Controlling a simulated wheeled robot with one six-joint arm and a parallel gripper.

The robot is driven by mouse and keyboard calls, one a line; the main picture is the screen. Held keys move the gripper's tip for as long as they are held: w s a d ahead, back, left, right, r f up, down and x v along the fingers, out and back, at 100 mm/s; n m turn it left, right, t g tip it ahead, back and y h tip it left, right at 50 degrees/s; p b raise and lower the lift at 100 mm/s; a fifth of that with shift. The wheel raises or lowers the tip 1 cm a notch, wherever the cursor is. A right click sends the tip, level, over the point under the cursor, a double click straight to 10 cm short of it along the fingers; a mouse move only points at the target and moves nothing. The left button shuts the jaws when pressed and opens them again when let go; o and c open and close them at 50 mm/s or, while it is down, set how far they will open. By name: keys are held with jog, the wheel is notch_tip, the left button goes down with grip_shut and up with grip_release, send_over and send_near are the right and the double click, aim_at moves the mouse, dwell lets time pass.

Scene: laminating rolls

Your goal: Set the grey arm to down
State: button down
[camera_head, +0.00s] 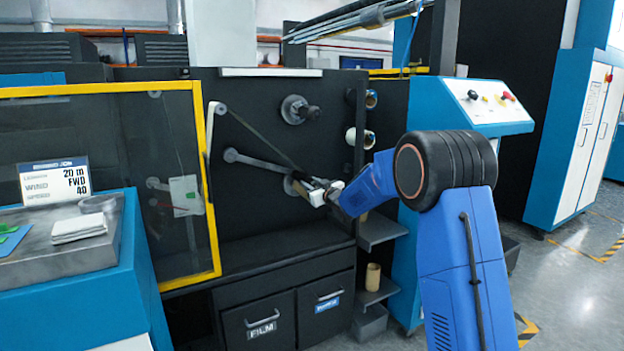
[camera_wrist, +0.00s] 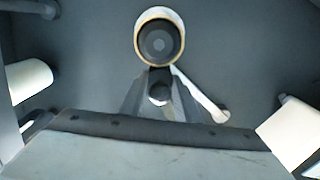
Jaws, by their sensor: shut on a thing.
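The grey arm (camera_head: 262,162) is on the dark machine panel. It runs from its round end at the left, rightward and slightly down toward my gripper (camera_head: 320,186). My gripper is shut at the arm's right end, whose tip is hidden among the fingers. In the wrist view, the gripper's dark fingers (camera_wrist: 158,96) close around a small round knob (camera_wrist: 158,91). The pale end of the grey arm (camera_wrist: 212,106) slants off to the right there. A tan-rimmed round core (camera_wrist: 176,23) sits just above the fingers.
A spindle (camera_head: 298,110) sticks out above my gripper. White rolls (camera_head: 351,137) hang at the panel's right edge. A yellow-framed clear guard (camera_head: 211,240) stands left. A shelf with a tan core (camera_head: 373,277) is below right. Drawers (camera_head: 262,325) lie underneath.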

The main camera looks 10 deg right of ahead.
jog(key=c, duration=1.5)
grip_release()
jog(key=shift+r, duration=0.1)
jog(key=v, duration=1.7)
jog(key=shift+s, duration=0.2)
